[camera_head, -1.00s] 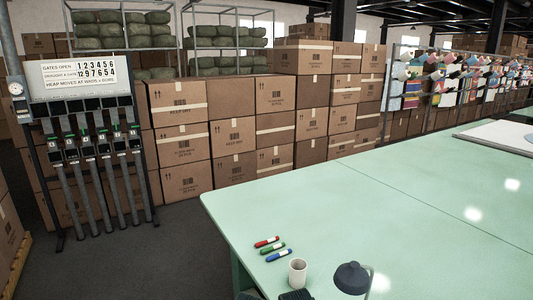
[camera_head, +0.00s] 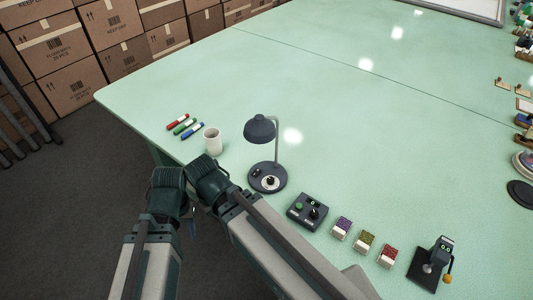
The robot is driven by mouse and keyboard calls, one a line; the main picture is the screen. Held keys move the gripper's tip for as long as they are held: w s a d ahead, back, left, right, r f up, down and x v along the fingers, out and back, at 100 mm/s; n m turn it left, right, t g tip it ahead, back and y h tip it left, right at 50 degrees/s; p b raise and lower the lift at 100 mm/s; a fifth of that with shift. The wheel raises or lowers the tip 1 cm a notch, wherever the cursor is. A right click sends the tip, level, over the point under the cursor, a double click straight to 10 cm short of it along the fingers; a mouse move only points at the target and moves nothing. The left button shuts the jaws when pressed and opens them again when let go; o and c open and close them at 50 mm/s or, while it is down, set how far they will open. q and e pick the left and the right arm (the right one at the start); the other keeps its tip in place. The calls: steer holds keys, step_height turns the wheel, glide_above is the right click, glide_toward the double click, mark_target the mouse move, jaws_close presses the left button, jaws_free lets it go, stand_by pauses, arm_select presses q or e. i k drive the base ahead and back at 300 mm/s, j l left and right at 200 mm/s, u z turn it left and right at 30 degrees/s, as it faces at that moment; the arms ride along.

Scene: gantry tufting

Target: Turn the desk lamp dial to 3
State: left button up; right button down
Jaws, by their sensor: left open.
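The desk lamp (camera_head: 260,130) stands upright on the green table, with a dark shade, a thin grey stem and a round dark base (camera_head: 268,190). Its dial (camera_head: 270,181) is a small dark knob on a pale round plate on the base. The knob's setting and any numbers are too small to read. My left arm crosses the lower left, with its dark ribbed parts left of the lamp base and apart from it. Its fingers are not clearly distinguishable, and nothing shows held. My right gripper does not show.
A white mug (camera_head: 212,141) and red, green and blue markers (camera_head: 184,126) are left of the lamp. A dark control box (camera_head: 308,211), several small coloured boxes (camera_head: 365,239) and a dark stand device (camera_head: 431,263) line the right front. The table's middle is clear.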

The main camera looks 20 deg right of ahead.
mark_target(270, 180)
steer(key=k+j+z, duration=0.1)
steer(key=z, duration=0.35)
steer(key=k+z, duration=0.6)
steer(key=z, duration=0.3)
